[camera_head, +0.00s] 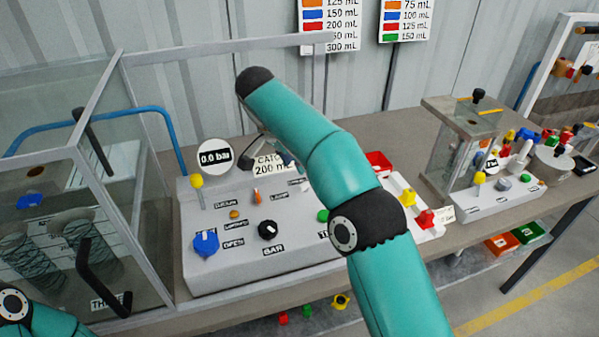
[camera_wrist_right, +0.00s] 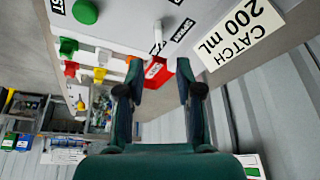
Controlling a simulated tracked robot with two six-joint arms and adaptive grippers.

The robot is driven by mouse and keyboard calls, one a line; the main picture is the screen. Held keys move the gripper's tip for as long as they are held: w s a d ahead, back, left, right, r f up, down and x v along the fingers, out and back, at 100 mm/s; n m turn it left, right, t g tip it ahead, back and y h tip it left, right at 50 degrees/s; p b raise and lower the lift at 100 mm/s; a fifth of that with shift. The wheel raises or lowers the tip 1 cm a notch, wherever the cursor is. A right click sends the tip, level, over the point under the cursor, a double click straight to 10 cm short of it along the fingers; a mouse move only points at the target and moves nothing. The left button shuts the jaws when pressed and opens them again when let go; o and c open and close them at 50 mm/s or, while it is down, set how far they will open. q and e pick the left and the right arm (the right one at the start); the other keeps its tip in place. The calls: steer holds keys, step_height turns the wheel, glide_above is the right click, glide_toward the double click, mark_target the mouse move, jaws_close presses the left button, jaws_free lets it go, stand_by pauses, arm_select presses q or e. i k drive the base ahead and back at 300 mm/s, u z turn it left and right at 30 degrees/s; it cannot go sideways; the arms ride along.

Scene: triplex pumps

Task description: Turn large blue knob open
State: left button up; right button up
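The large blue knob (camera_head: 206,244) sits at the lower left of the grey control panel's sloped face (camera_head: 230,270) in the head view. My right gripper (camera_head: 268,157) is partly hidden behind my own right arm, near the catch sign (camera_head: 270,165) at the panel's back edge. It is up and to the right of the knob, well apart from it. In the right wrist view my right gripper (camera_wrist_right: 157,78) has its fingers spread, with nothing held between them. The blue knob is not seen in that view. My left gripper is out of view; only part of my left arm shows at bottom left.
A black knob (camera_head: 268,230) and a yellow-topped lever (camera_head: 197,183) are near the blue knob. A round gauge (camera_head: 214,157) stands behind. A glass-walled enclosure (camera_head: 150,225) borders the panel's left. A red tray (camera_head: 378,162) lies right of my right arm.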

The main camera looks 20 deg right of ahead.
mark_target(207, 243)
steer(key=k, duration=1)
